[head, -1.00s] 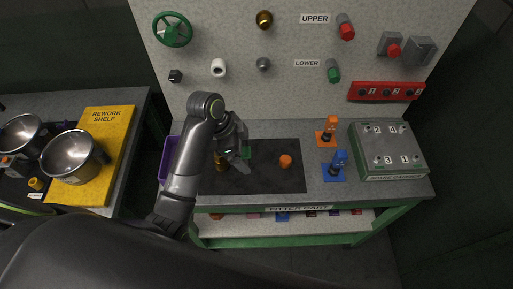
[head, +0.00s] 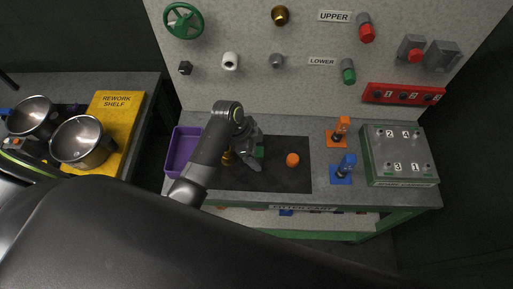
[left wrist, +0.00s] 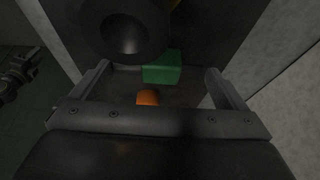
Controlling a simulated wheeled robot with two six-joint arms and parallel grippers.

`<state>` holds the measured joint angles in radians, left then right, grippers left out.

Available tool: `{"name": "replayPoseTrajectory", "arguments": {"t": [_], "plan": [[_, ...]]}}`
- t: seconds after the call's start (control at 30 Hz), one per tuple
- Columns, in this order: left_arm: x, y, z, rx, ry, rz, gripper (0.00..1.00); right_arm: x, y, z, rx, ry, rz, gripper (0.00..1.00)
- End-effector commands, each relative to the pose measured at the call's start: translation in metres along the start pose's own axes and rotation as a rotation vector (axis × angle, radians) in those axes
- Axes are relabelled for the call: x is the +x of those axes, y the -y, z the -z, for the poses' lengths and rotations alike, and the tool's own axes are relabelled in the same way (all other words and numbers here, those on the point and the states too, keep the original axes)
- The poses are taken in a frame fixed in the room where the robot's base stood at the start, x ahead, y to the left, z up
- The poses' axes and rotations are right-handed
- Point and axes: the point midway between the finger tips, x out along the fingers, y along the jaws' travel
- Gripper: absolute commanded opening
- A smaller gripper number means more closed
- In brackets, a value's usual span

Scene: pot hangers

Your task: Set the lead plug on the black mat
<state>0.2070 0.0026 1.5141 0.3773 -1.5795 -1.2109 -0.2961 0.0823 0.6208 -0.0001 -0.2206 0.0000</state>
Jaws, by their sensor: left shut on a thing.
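My left gripper (head: 253,163) hangs low over the left-middle of the black mat (head: 296,181). Its arm hides part of the mat. In the left wrist view, a dark round piece with a hollow face, which I take for the lead plug (left wrist: 125,32), shows at the fingertips; the fingers (left wrist: 160,72) stand well apart, one to each side. The plug's underside is hidden, so I cannot tell whether it touches the mat. In the head view the gripper hides it. My right gripper cannot be made out in the head view.
A green block (head: 259,152), an orange cylinder (head: 292,159) and a brass piece (head: 227,158) are on the mat near the gripper. A purple bin (head: 170,152) stands left. Orange (head: 337,143) and blue (head: 341,181) stands are at right. The mat's right front is clear.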

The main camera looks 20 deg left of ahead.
Motion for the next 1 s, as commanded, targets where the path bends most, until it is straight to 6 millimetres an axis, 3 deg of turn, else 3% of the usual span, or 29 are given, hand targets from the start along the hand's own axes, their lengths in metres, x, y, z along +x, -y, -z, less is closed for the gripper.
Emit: {"name": "replayPoseTrajectory", "arguments": {"t": [0.13, 0.43, 0.47, 0.5, 0.8, 1.0], "plan": [[0.006, 0.000, -0.002, 0.000, 0.000, 0.001, 0.68, -0.001, 0.000, 0.006, -0.001, -0.011, 0.000, 0.36], [0.009, 0.000, -0.003, 0.000, 0.000, 0.000, 0.68, 0.000, 0.000, -0.003, 0.001, 0.003, 0.000, 0.36], [0.008, 0.000, -0.003, 0.000, 0.000, 0.000, 0.98, 0.000, 0.000, -0.004, 0.001, 0.004, 0.000, 0.36], [0.007, 0.000, -0.003, 0.000, 0.000, 0.000, 1.00, -0.001, 0.000, -0.005, 0.001, 0.006, 0.000, 0.36], [0.003, 0.000, -0.002, 0.000, 0.000, 0.002, 1.00, -0.001, 0.001, -0.006, 0.001, 0.007, 0.001, 0.36], [-0.022, 0.001, -0.003, 0.002, 0.000, 0.004, 1.00, 0.002, 0.003, -0.006, 0.002, 0.007, 0.003, 0.36]]}}
